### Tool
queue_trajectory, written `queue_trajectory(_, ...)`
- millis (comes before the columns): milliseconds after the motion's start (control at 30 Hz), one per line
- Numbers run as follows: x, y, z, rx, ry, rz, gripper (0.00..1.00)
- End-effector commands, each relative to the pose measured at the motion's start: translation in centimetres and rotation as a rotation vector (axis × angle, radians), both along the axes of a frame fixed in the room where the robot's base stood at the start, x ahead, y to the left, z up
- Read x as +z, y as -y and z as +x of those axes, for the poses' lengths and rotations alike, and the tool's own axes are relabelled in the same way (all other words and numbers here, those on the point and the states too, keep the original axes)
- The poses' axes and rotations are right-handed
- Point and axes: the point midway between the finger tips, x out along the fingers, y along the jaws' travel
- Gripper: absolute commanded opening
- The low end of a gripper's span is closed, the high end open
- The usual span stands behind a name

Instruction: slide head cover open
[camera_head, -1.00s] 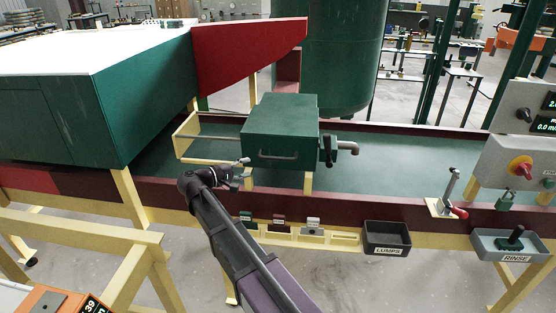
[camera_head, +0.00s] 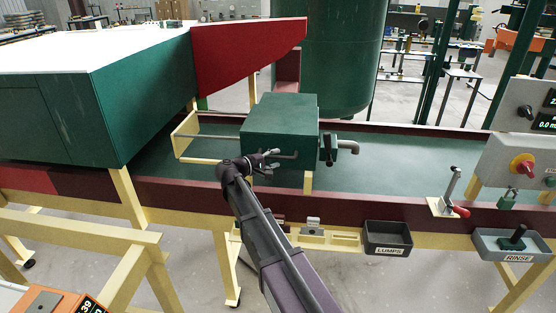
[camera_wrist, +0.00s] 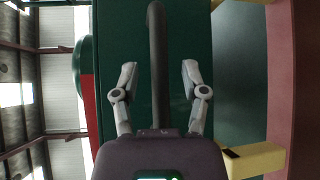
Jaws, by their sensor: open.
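The head cover (camera_head: 280,118) is a dark green box with a bar handle (camera_head: 286,155) on its front face. It sits over the green channel at the right end of a cream rail frame (camera_head: 187,140). My gripper (camera_head: 272,164) is at the handle, in front of the cover's lower front. In the wrist view my gripper (camera_wrist: 160,80) is open, with one finger on each side of the dark handle bar (camera_wrist: 157,60). The fingers look apart from the bar. The green cover face (camera_wrist: 140,25) fills the view behind it.
A pipe with a valve (camera_head: 340,148) sticks out right of the cover. A large green housing (camera_head: 60,120) stands at left. The cream rail frame left of the cover is clear. A LUMPS bin (camera_head: 387,238) and a RINSE tray (camera_head: 515,243) hang on the front beam.

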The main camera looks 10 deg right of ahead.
Motion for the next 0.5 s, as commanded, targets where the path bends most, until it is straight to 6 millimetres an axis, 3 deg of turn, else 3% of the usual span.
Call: queue_trajectory(500,-0.15,1.00,0.48,0.000,0.000,0.000,0.57)
